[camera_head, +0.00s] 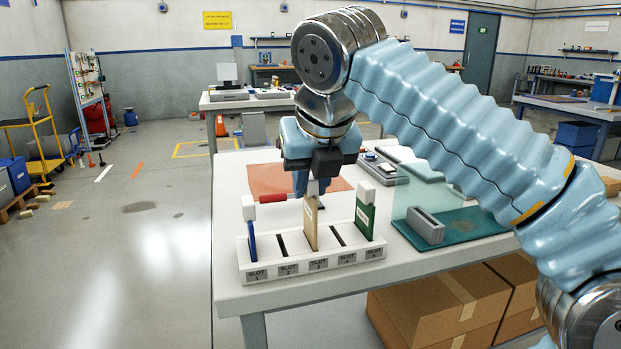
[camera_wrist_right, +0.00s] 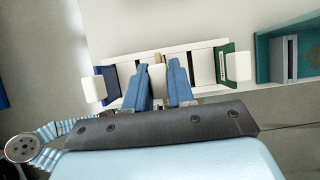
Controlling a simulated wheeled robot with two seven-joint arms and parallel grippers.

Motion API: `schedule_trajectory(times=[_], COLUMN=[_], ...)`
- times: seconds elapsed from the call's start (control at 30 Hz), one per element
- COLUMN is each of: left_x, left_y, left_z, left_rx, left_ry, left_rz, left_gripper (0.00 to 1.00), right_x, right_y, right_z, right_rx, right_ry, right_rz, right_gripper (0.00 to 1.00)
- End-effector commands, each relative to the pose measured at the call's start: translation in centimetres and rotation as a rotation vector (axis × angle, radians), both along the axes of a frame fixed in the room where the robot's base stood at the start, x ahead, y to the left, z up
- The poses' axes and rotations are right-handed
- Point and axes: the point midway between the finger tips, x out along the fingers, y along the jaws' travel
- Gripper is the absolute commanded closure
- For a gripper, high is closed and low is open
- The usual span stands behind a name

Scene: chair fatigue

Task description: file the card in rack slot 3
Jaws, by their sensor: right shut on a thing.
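The white rack (camera_head: 262,274) stands near the table's front left corner, its slots labelled 1 to 5. A tan card (camera_head: 311,226) stands upright at slot 3, its lower edge hidden in or behind the rack's top; I cannot tell how deep it sits. My right gripper (camera_head: 313,185) is above the rack, shut on the card's upper end. In the wrist view the card's white tab (camera_wrist_right: 157,78) shows between the blue fingers. A blue card (camera_head: 252,243) stands in slot 1 and a green card (camera_head: 364,218) in slot 5. Slots 2 and 4 look empty. My left gripper is out of view.
A teal tray (camera_head: 470,226) with a grey block (camera_head: 425,226) and a clear panel lies right of the rack. A tool with a red handle (camera_head: 249,208) lies behind the rack. An orange mat (camera_head: 266,177) lies farther back. Cardboard boxes (camera_head: 440,305) stand under the table.

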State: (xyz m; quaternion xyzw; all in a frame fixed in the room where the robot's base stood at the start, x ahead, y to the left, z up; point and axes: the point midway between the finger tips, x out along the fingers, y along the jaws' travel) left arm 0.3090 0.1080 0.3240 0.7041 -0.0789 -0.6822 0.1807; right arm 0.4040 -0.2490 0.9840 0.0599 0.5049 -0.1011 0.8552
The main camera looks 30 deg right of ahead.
Motion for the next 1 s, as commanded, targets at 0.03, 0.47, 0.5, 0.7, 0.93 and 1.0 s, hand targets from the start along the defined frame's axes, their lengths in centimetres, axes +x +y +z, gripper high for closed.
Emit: schedule_trajectory(times=[0.03, 0.47, 0.5, 0.7, 0.93, 1.0], left_x=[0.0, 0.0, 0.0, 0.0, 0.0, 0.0], left_y=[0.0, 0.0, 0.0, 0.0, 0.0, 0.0], left_z=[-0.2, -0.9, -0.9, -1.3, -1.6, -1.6], left_rx=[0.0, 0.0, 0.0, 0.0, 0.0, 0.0], left_ry=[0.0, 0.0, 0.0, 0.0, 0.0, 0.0], left_rz=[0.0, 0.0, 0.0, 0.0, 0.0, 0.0], left_gripper=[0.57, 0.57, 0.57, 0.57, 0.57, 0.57], right_x=[0.0, 0.0, 0.0, 0.0, 0.0, 0.0], right_y=[0.0, 0.0, 0.0, 0.0, 0.0, 0.0], right_z=[-0.2, -1.3, -1.4, -1.9, -2.5, -2.4], right_rx=[0.0, 0.0, 0.0, 0.0, 0.0, 0.0], right_ry=[0.0, 0.0, 0.0, 0.0, 0.0, 0.0], right_rz=[0.0, -0.001, -0.001, -0.001, -0.001, -0.001], right_gripper=[1.0, 1.0, 1.0, 1.0, 1.0, 0.72])
